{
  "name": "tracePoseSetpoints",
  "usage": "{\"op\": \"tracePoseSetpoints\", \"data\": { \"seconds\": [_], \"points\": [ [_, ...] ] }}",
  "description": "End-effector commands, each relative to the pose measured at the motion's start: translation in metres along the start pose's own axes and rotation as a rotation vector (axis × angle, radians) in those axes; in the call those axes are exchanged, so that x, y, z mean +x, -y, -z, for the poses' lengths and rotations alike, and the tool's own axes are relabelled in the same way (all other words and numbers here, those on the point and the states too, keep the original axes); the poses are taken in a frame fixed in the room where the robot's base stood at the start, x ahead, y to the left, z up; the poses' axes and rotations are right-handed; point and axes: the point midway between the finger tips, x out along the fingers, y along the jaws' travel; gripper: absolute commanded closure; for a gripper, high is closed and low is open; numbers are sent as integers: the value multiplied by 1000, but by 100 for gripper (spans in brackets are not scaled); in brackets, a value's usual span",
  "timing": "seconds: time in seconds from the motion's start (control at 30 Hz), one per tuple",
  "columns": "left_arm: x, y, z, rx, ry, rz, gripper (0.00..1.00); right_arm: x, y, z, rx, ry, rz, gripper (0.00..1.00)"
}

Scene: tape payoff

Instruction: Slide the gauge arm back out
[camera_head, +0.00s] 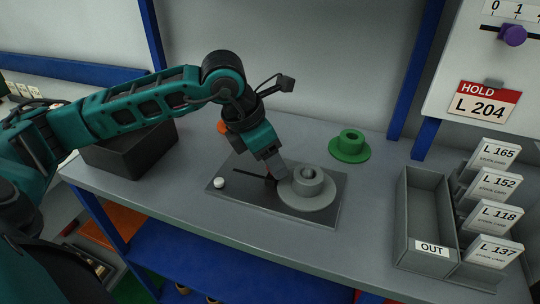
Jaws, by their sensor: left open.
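A dark flat plate (325,212) lies on the grey bench. A grey reel (312,197) with a raised round hub sits on its right part. A thin dark slot or bar (248,174) runs across the plate toward the reel, and a white knob (219,183) stands at the plate's left. The gauge arm cannot be made out clearly; a small dark piece (270,183) shows at the slot's right end, beside the reel. My left gripper (274,172) is open and points down just above this spot, partly hiding it. Contact cannot be told. My right gripper is out of view.
A green flanged spool (349,147) stands behind the reel. A black bin (130,152) is at the left. A grey OUT tray (409,218) and a rack of label cards (494,216) are at the right. The bench is clear between plate and tray.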

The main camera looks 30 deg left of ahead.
Motion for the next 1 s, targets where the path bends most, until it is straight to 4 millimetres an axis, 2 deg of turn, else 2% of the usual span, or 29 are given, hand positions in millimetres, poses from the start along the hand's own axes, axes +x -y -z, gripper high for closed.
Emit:
{"op": "tracePoseSetpoints", "data": {
  "seconds": [0.07, 0.63, 1.0],
  "points": [
    [0, 0, 0, 0, 0, 0, 46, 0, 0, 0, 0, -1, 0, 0],
    [0, 0, 0, 0, 0, 0, 100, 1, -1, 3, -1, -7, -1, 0],
    [0, -1, 2, -1, -1, -1, 100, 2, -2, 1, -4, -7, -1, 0]
  ]
}}
